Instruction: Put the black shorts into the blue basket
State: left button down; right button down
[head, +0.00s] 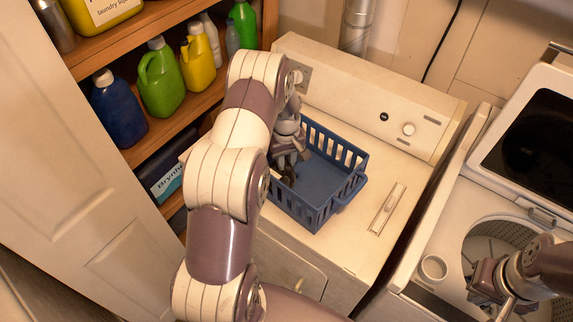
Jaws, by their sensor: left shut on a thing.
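The blue basket (345,190) stands on top of the white machine. My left gripper (286,176) reaches down into the left part of the basket and is shut on a dark thing, which looks like the black shorts. Only a small dark patch shows at its fingertips, and my arm and hand hide the rest. The visible right part of the basket floor is bare. My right gripper (505,305) is at the round opening of the washer at the lower right. Its fingertips are unclear, so I cannot tell whether it is open.
A wooden shelf (185,105) at the left holds several bottles, among them a blue one (118,108), a green one (160,80) and a yellow one (197,60). The open washer (425,245) stands to the right, its dark-windowed lid (530,130) raised. A white door (75,165) is at the left.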

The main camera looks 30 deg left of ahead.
aim_at(286, 162)
pick_arm(q)
notch_tip(286, 162, down, 4)
jog(key=shift+r+p, duration=0.2)
jog(key=shift+p, duration=0.6)
jog(key=shift+f, duration=0.15)
jog(key=c, duration=0.9)
grip_release()
jog(key=shift+c, duration=0.2)
